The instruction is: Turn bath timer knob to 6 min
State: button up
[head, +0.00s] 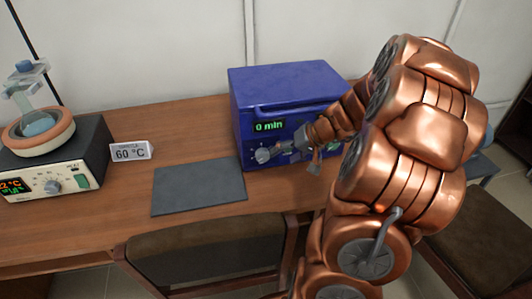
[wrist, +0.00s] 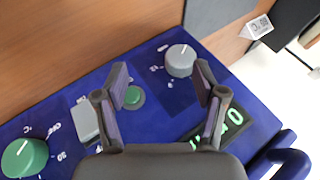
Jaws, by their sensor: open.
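The blue furnace-like box (head: 290,95) stands on the wooden table, and its green display (head: 268,126) reads 0 min. A grey round knob (head: 263,155) sits on its front panel below the display. In the wrist view the grey knob (wrist: 180,60), with a pale pointer line and a printed scale around it, lies just beyond the fingertips, nearer the right finger. My gripper (wrist: 163,85) is open and empty, and no finger is seen gripping the knob. In the head view my gripper (head: 288,149) is at the panel, right of the knob, partly hidden by my arm.
The wrist view shows a green button (wrist: 133,97), a pale switch (wrist: 84,120) and a green knob (wrist: 25,158) on the same panel. A 60 °C sign (head: 131,151), a heating device (head: 55,165) and a dark mat (head: 200,187) are on the table. A chair (head: 205,255) stands in front.

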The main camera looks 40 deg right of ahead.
aim_at(266, 155)
jog(key=w+a, duration=0.1)
jog(key=w, duration=0.1)
jog(key=w+a, duration=0.1)
jog(key=shift+w+a+r+p, duration=0.1)
jog(key=shift+w+a+p, duration=0.1)
jog(key=shift+w+p, duration=0.15)
jog(key=shift+p+x, duration=0.3)
jog(key=shift+x, duration=0.65)
jog(key=shift+w+a+f, duration=0.15)
jog(key=shift+w+f, duration=0.15)
jog(key=shift+f, duration=0.25)
jog(key=c, duration=1.1)
